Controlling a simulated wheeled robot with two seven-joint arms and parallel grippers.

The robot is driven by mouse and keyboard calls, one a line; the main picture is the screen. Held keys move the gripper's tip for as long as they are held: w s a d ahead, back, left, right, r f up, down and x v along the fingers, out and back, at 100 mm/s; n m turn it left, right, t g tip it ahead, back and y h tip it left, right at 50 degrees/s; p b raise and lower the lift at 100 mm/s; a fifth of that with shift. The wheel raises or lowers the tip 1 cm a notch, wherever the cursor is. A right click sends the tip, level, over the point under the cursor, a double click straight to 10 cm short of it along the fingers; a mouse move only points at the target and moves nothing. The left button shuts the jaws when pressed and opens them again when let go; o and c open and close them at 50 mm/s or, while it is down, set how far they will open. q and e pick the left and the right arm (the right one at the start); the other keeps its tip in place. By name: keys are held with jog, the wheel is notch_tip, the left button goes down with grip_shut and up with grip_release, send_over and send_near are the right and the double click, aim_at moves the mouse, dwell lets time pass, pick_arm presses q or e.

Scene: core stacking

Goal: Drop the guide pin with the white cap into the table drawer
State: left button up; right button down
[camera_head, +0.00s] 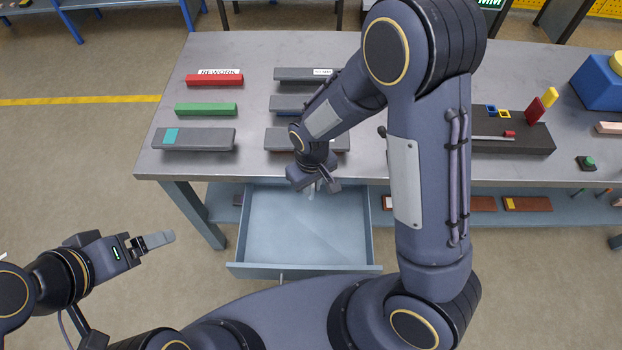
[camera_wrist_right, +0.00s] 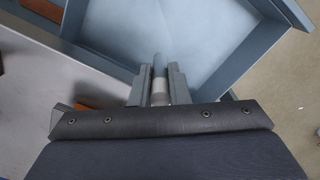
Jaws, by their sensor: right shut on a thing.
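My right gripper (camera_head: 318,190) hangs over the back part of the open table drawer (camera_head: 372,235). In the right wrist view the right gripper (camera_wrist_right: 158,84) is shut on a slim grey pin (camera_wrist_right: 159,90) with a pale band. The pin's far end points toward the drawer floor; a white cap cannot be made out clearly. The drawer (camera_wrist_right: 215,75) is pulled out below the tabletop, and the part of its floor that shows is bare.
The grey table (camera_head: 255,60) carries a red bar (camera_head: 214,80), a green bar (camera_head: 206,109) and several grey blocks. A dark rack (camera_head: 515,148) with coloured pieces stands at the right. A lower shelf (camera_head: 480,215) holds flat brown pieces. The drawer's raised walls surround the gripper's space.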

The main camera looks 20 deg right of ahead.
notch_tip(320, 180, down, 4)
jog(key=b, duration=0.2)
jog(key=shift+w+f+b, duration=0.1)
jog(key=shift+f+b, duration=0.15)
jog(key=shift+b, duration=0.15)
jog(key=c, duration=1.3)
grip_release()
jog(key=shift+r, duration=0.15)
notch_tip(320, 180, up, 8)
jog(key=shift+f, duration=0.2)
